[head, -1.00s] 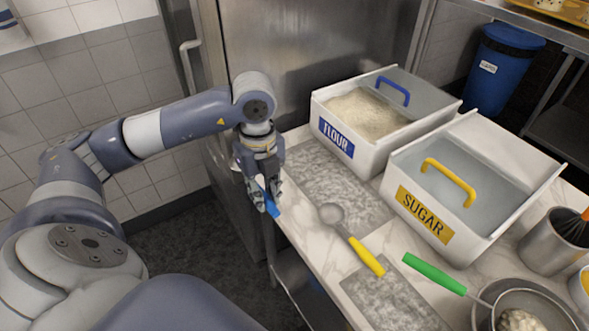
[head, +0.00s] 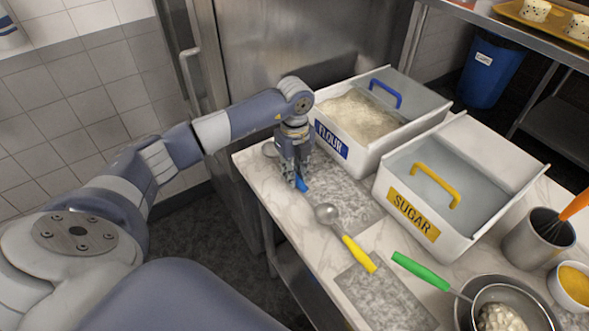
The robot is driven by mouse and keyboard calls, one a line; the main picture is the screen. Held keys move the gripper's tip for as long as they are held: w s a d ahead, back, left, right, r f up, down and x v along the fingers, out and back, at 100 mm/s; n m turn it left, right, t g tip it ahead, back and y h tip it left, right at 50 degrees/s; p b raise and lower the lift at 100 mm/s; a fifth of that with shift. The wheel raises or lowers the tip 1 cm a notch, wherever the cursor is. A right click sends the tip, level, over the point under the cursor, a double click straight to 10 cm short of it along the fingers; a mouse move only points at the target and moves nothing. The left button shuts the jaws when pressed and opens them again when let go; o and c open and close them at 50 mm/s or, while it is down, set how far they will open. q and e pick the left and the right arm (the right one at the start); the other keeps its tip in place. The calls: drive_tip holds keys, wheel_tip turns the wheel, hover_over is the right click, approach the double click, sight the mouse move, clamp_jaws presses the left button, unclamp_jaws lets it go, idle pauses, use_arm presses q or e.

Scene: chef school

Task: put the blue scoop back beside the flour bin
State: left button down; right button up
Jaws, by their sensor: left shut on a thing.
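My left gripper (head: 294,178) is shut on the blue scoop (head: 302,184). The blue handle pokes out below the fingers, and a metal bowl shows just left of the gripper; the fingers hide the middle. The scoop is over the grey mat (head: 352,198) in front of the flour bin (head: 372,155), at its left end. I cannot tell whether it touches the mat. The white flour bin has a blue FLOUR label and a clear lid with a blue handle, and flour shows inside. My right gripper is not in view.
A yellow-handled scoop (head: 358,252) lies in front of the sugar bin (head: 437,241), across the gap between the two mats. A green-handled strainer (head: 422,271), a steel utensil pot (head: 537,243) and a yellow-filled bowl (head: 572,285) are at right. The counter's left edge is close to the gripper.

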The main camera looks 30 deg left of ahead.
use_arm(q)
drive_tip(key=shift+f, duration=0.2)
drive_tip(key=shift+f, duration=0.2)
drive_tip(key=c, duration=1.5)
unclamp_jaws()
drive_tip(key=shift+r, duration=0.1)
drive_tip(key=shift+o, duration=0.2)
